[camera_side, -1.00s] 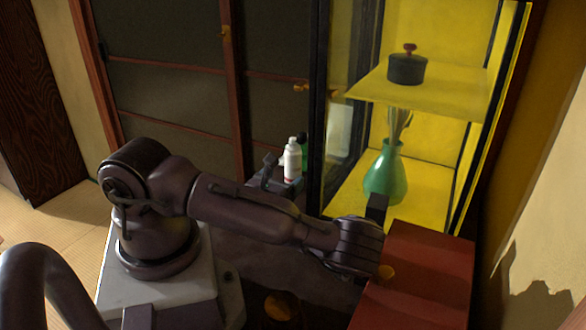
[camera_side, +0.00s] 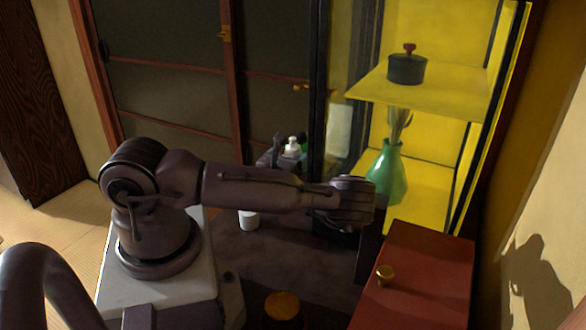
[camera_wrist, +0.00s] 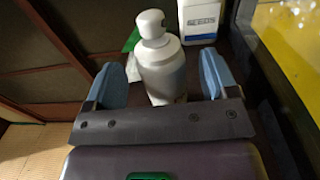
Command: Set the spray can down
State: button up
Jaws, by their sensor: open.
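In the wrist view, a pale grey can with a rounded shoulder and a white cap, which looks like the spray can (camera_wrist: 162,68), stands upright between the two blue-grey fingers of my gripper (camera_wrist: 162,64). The fingers are apart, with a visible gap on each side of the can. Its base is partly hidden by the gripper's palm. In the side view, a white-topped bottle (camera_side: 292,147), apparently the same can, shows beside the glass cabinet. Its lower part is hidden behind my arm. My fingers cannot be made out in the side view.
A white labelled container (camera_wrist: 200,20) and a green item (camera_wrist: 132,40) stand behind the can. The glass cabinet (camera_side: 318,120) is close on the right, with a green vase (camera_side: 387,174) and a pot (camera_side: 407,69). A red chest (camera_side: 425,265) and white cup (camera_side: 249,219) are nearer.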

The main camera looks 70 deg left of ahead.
jog(key=shift+w+a, duration=0.5)
jog(key=shift+a, duration=0.05)
jog(key=c, duration=1.3)
